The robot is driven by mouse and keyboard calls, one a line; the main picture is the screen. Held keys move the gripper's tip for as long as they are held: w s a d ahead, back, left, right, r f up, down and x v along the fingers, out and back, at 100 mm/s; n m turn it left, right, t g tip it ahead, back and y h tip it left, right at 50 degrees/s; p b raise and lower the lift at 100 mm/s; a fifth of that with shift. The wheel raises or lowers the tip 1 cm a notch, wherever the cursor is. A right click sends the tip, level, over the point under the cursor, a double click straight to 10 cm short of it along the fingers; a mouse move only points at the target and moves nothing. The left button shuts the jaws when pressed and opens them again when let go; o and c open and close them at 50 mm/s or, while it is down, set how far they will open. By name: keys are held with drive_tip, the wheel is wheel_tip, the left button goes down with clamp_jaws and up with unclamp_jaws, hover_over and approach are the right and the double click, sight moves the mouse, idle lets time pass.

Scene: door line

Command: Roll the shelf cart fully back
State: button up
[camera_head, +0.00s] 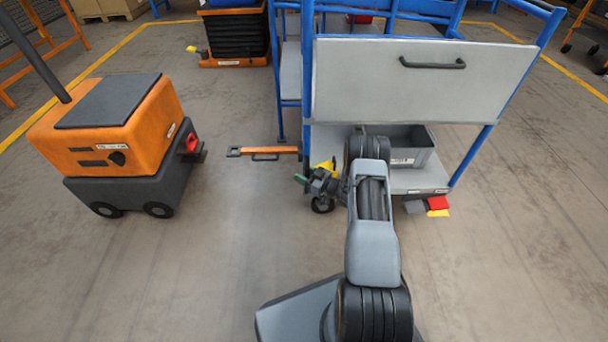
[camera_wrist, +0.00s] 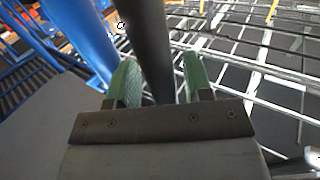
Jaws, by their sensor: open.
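The shelf cart has a blue tube frame (camera_head: 308,60), a large light grey front panel (camera_head: 420,95) and a black handle (camera_head: 432,64) on that panel. It stands right of centre in the head view. My gripper (camera_head: 303,179) is low at the cart's front left corner, below the panel and well away from the black handle. In the wrist view my gripper (camera_wrist: 157,84) is open, with green pads either side of a dark round bar (camera_wrist: 147,45). I cannot tell what the bar belongs to or whether the pads touch it. A blue post (camera_wrist: 84,40) is left of it.
An orange tugger (camera_head: 115,130) stands at the left. An orange bar (camera_head: 268,151) sticks out from the cart's left side towards it. A grey bin (camera_head: 405,152) sits on the lower shelf. Red and yellow pedals (camera_head: 437,203) are at the lower right. Floor at the right is clear.

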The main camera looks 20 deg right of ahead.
drive_tip(key=p+v, duration=0.3)
drive_tip(key=v, duration=1)
drive_tip(key=shift+s+d, duration=0.25)
drive_tip(key=shift+s, duration=0.1)
